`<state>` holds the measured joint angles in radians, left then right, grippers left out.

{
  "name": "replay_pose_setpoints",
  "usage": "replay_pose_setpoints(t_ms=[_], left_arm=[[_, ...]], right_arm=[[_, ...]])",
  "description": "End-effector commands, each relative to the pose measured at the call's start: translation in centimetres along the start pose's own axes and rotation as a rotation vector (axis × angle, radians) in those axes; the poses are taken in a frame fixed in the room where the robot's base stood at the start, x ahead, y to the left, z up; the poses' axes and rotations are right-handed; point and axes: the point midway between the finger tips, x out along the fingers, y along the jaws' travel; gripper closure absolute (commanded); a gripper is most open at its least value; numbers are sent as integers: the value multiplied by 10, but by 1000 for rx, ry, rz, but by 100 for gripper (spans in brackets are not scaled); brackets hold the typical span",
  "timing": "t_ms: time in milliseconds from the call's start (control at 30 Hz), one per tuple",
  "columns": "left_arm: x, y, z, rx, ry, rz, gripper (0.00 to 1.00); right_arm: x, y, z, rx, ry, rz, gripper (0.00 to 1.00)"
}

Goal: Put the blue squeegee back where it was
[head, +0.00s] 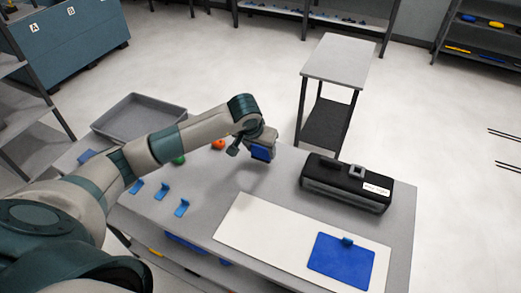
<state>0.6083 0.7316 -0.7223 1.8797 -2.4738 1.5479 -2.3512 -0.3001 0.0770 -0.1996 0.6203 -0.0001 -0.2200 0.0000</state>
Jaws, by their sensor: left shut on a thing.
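My left gripper (258,144) is over the far middle of the grey table (235,188), shut on a flat blue squeegee (262,154). The squeegee hangs just below the fingers, apart from the other blue pieces; whether it touches the table I cannot tell. Several small blue tools stand on the table's left part, one (183,207) nearest the white sheet, another (162,190) and a third (137,187) further left. My right gripper is not in view.
A white sheet (255,228) carries a blue panel (340,263) with a small blue piece (347,242) on it. A black case (345,187) stands at right. Green (179,160) and orange (218,144) items lie near my arm. A grey tray (137,118) is at far left.

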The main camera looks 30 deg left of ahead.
Motion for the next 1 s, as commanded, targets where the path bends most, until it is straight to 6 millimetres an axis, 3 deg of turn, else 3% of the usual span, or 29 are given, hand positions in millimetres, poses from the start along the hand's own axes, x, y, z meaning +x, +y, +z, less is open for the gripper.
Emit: replay_pose_setpoints(t_ms=[167,667,700,733,1000], left_arm=[[13,1,6,0,0,1,64],[20,0,8,1,2,0,64],[19,0,7,1,2,0,36],[18,0,7,1,2,0,29],[18,0,7,1,1,0,27]], right_arm=[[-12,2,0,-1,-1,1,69],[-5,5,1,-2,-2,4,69],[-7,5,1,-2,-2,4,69],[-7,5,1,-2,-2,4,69],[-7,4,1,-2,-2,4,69]])
